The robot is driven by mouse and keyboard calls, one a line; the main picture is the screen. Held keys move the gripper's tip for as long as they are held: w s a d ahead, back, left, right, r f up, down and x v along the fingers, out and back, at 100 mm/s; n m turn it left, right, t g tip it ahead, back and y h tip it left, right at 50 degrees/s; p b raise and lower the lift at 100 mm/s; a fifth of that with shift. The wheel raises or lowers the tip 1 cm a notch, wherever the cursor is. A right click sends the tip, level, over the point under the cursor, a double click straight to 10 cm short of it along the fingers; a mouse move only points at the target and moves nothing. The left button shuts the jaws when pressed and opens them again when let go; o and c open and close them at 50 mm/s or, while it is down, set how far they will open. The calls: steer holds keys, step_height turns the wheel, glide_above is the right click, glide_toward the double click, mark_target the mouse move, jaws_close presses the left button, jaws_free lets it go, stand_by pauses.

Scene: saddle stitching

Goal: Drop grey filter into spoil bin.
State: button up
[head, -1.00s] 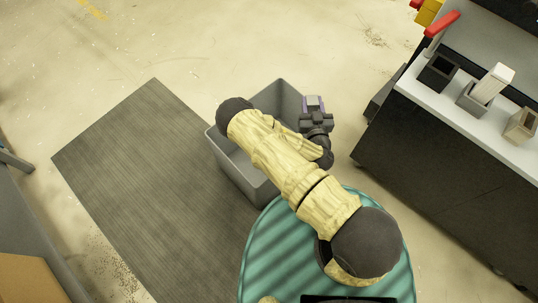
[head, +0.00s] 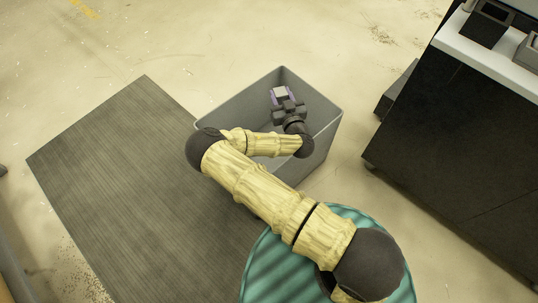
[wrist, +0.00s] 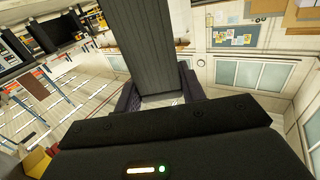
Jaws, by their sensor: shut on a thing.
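My gripper (head: 282,97) is over the grey bin (head: 329,122) in the head view, inside the outline of its rim. It is shut on the grey filter (head: 280,92), whose light grey end shows between the purple fingers. In the wrist view the filter (wrist: 150,45) is a long dark grey block between the two fingers, reaching up out of the picture. The height of the filter above the bin floor cannot be told. My forearm hides part of the bin's near side and interior.
A dark ribbed mat (head: 120,165) lies on the floor left of the bin. A black cabinet with a white top (head: 470,55) stands at the right, with small holders on it. Pale floor is clear behind the bin.

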steer(key=shift+w+a+f+y+b, duration=0.15)
steer(key=shift+a+f+b, duration=0.3)
steer(key=shift+f, duration=0.1)
steer(key=shift+w+a+f+y+b, duration=0.15)
steer(key=shift+a+f+b, duration=0.25)
steer(key=shift+f, duration=0.1)
steer(key=shift+a+r, duration=0.1)
steer(key=shift+a, duration=0.05)
step_height(320, 180, down, 6)
steer(key=b, duration=0.6)
steer(key=o, duration=1.1)
